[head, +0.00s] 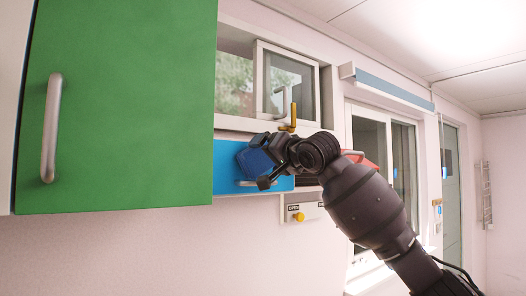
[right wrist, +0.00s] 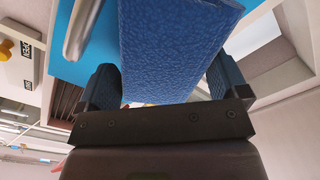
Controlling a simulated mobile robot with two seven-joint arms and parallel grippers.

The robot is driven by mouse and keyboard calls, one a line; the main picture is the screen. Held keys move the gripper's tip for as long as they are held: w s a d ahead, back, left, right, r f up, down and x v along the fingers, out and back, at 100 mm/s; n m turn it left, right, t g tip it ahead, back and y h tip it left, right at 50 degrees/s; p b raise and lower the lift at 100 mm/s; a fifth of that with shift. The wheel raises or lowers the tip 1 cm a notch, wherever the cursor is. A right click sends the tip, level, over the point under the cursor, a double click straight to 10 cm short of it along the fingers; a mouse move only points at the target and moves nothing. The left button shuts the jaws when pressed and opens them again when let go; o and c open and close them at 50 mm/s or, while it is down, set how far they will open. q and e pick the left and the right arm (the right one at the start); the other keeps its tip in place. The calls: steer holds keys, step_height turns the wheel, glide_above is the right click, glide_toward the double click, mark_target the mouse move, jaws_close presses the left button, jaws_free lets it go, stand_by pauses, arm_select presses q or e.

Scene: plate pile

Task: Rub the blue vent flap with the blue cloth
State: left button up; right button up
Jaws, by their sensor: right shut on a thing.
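The blue vent flap (head: 226,181) is a light blue panel on the wall below the window, with a metal bar handle along its lower part. My right gripper (head: 270,163) is in front of the flap's right side and covers part of it. It is shut on the dark blue cloth (head: 252,160). In the right wrist view the textured cloth (right wrist: 175,45) stands between the two fingers, with the light blue flap (right wrist: 68,68) and its handle behind it. Whether the cloth touches the flap, I cannot tell. My left gripper is not in view.
A green cabinet door (head: 125,110) fills the left, beside the flap. Above is a window (head: 287,83) with a yellow-based handle (head: 290,118). Below is a panel with a yellow knob (head: 298,216). A red thing (head: 362,159) shows partly behind my right arm.

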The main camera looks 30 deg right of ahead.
mark_target(232, 160)
steer(key=d, duration=0.1)
steer(key=w+d+f+p, duration=0.1)
steer(key=d, duration=0.1)
steer(key=d+p, duration=0.1)
steer(key=d, duration=0.1)
steer(key=shift+w+f, duration=0.2)
steer(key=shift+w, duration=0.15)
stand_by(0.3)
steer(key=shift+a+f, duration=0.1)
steer(key=shift+a, duration=0.3)
steer(key=shift+c, duration=0.3)
steer(key=shift+s+a, duration=0.15)
steer(key=shift+a, duration=0.55)
steer(key=shift+s+a, duration=0.15)
steer(key=shift+a, duration=0.55)
steer(key=c, duration=0.3)
steer(key=shift+a+f, duration=0.1)
steer(key=shift+a, duration=0.6)
steer(key=shift+s+a+r, duration=0.1)
steer(key=shift+s+a, duration=0.1)
steer(key=shift+a, duration=1.15)
steer(key=shift+s+a+r, duration=0.1)
steer(key=shift+s+a, duration=0.05)
steer(key=shift+a, duration=1.25)
steer(key=shift+s+a, duration=0.2)
steer(key=shift+a, duration=1.15)
steer(key=shift+c, duration=0.2)
steer(key=shift+s+r, duration=0.15)
